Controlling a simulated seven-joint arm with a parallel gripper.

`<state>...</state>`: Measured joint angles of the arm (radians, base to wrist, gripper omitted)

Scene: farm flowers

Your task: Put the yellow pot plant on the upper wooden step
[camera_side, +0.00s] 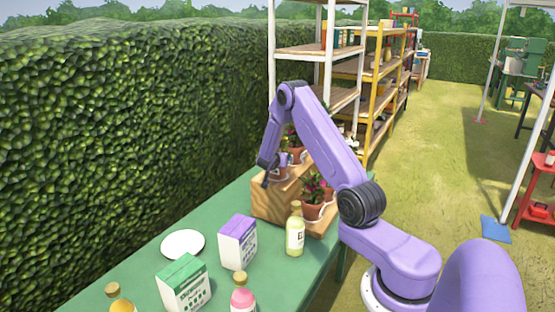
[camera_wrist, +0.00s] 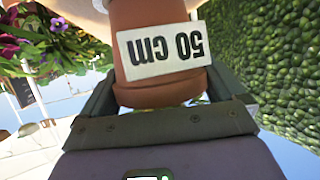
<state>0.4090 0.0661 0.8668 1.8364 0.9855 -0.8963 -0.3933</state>
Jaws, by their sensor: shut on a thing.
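My gripper (camera_wrist: 165,88) is shut on a terracotta pot (camera_wrist: 158,25) with a white "50 cm" label, which appears upside down in the wrist view. Only specks of yellow show by the pot's edge near the gripper, so its plant is mostly hidden. In the side view my gripper (camera_side: 272,174) is at the left end of the wooden step block, over or at its upper step (camera_side: 268,204). I cannot tell whether the held pot touches the wood. Another potted plant (camera_side: 296,153) with dark red flowers stands behind the gripper.
A pink-flowered pot (camera_side: 312,210) stands on the lower step at the right, with another pot partly behind it. A pale yellow bottle (camera_side: 295,234), cartons (camera_side: 238,243), a white plate (camera_side: 183,244) and more bottles are on the green table (camera_side: 140,266). A hedge borders the left.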

